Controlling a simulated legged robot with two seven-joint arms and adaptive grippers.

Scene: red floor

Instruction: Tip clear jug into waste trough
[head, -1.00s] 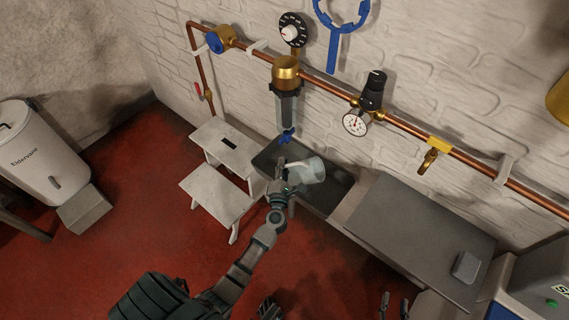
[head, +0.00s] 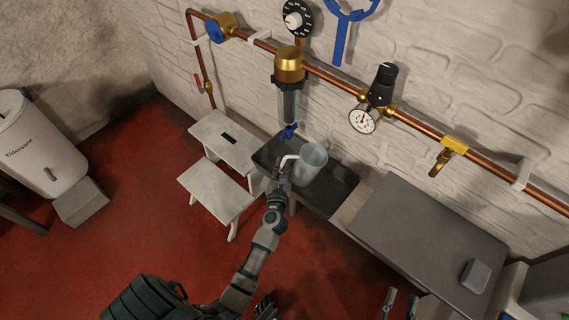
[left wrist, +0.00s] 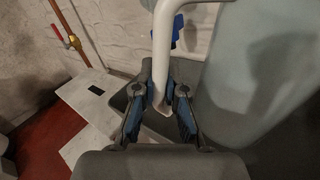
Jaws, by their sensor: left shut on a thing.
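The clear jug (head: 308,166) is over the dark waste trough (head: 333,196) by the wall. It looks close to upright, with its round mouth facing up; I cannot make out any liquid in it. My left gripper (head: 281,178) is shut on the jug's pale handle (left wrist: 163,55), which runs between the fingers in the left wrist view (left wrist: 160,105). The cloudy jug wall (left wrist: 258,75) fills the right side there. My right gripper (head: 400,303) is at the bottom edge of the head view, partly cut off, with its fingers apart and nothing seen between them.
A filter (head: 288,95) with a blue tap (head: 289,131) hangs above the trough's left end. A white step stool (head: 217,190) stands left of the trough. A grey worktop (head: 425,235) lies to the right. A copper pipe (head: 335,82) with a gauge runs along the wall.

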